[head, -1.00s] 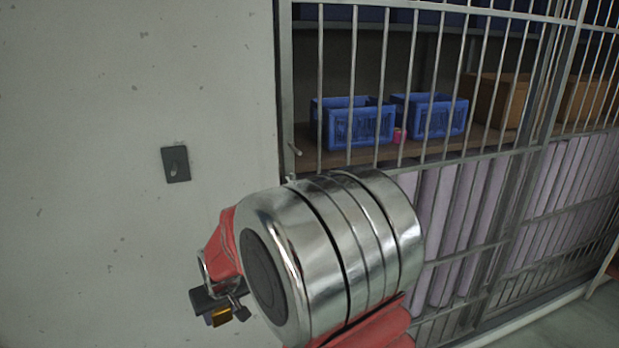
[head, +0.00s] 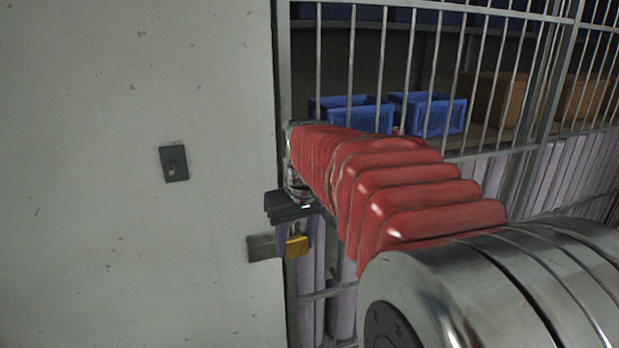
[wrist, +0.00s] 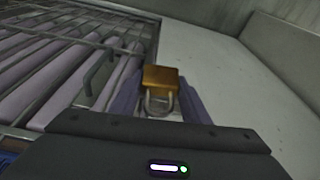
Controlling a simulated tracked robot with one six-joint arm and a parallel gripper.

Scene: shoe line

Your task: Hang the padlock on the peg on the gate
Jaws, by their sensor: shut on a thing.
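The brass padlock (head: 297,246) is held in my gripper (head: 283,246), in front of the gate's left post in the head view. In the wrist view my gripper (wrist: 160,88) is shut on the padlock (wrist: 160,78), with its brass body pointing away and its steel shackle towards the camera. The barred gate (head: 283,60) fills the right side of the head view and also shows at the left in the wrist view (wrist: 60,38). The peg is hidden behind my arm in the head view. A dark bent bar (wrist: 98,76) stands out from the gate in the wrist view; I cannot tell whether it is the peg.
A pale wall (head: 110,250) with a small dark plate (head: 174,163) lies left of the gate. Behind the bars are blue crates (head: 430,112) and brown boxes (head: 493,98) on a shelf. My red-sleeved arm covers part of the gate.

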